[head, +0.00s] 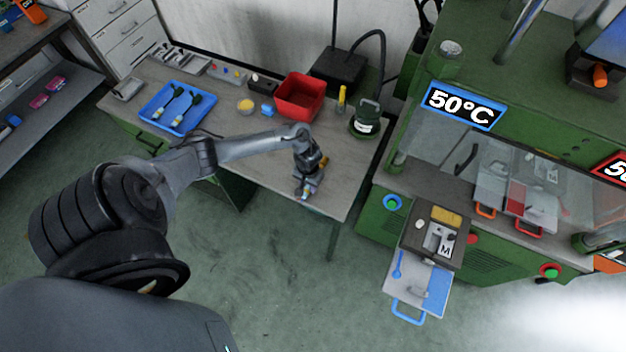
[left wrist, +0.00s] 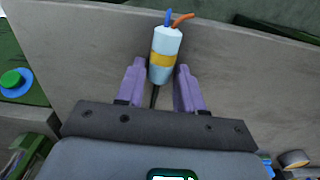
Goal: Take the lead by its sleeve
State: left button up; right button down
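The lead's sleeve (left wrist: 165,55) is pale blue-white with a yellow band. A blue wire and an orange wire come out of its far end, and a dark cable runs from its near end toward my left gripper. My left gripper (left wrist: 161,75) has its two purple fingers one on each side of the sleeve, very close to it. I cannot tell whether they press on it. In the head view my left gripper (head: 305,193) is low over the right front part of the bench. The sleeve is small and partly hidden there. My right gripper is not in view.
The wooden bench (head: 270,165) carries a blue tray (head: 150,113) with two dark leads, a red bin (head: 299,96) and a green pot (head: 365,120). The green press (head: 520,120) stands at the right, with a small tray (head: 420,277) in front.

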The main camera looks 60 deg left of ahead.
pick_arm(q)
grip_shut()
jog(key=shift+r, duration=0.15)
